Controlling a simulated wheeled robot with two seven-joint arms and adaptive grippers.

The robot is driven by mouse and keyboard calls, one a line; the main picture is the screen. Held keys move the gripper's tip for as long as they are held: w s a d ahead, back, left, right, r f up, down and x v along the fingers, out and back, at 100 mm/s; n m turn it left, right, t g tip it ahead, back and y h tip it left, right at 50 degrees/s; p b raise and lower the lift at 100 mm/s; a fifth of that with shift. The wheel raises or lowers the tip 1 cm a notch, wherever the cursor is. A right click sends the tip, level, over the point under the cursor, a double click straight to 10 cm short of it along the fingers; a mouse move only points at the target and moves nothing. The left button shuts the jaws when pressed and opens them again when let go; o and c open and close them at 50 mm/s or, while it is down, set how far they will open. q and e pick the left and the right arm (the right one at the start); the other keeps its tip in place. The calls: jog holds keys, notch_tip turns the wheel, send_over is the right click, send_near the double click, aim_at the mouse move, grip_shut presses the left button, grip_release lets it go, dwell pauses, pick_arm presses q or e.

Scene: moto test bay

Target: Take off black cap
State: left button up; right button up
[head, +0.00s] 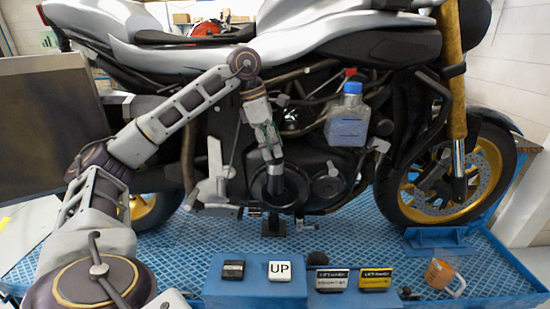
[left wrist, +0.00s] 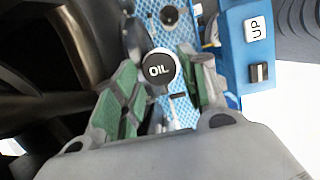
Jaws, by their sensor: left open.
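The black cap (left wrist: 158,70), round and marked "OIL" in white, shows in the left wrist view between the fingers of my left gripper (left wrist: 161,62). The green-padded fingers are open, one on each side of the cap. I cannot tell whether they touch it. In the head view my left gripper (head: 272,150) points down in front of the motorcycle's engine (head: 328,180), just above a round dark cover. The cap's lettered top cannot be made out there. My right gripper is not in view.
A bottle (head: 347,128) with a blue cap stands right of my left gripper, near a red cap (head: 350,72). A blue panel (head: 300,300) with an "UP" button (head: 279,270) and other switches is in front.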

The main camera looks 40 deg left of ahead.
pick_arm(q)
jog(key=shift+x, duration=1)
jog(key=c, duration=0.5)
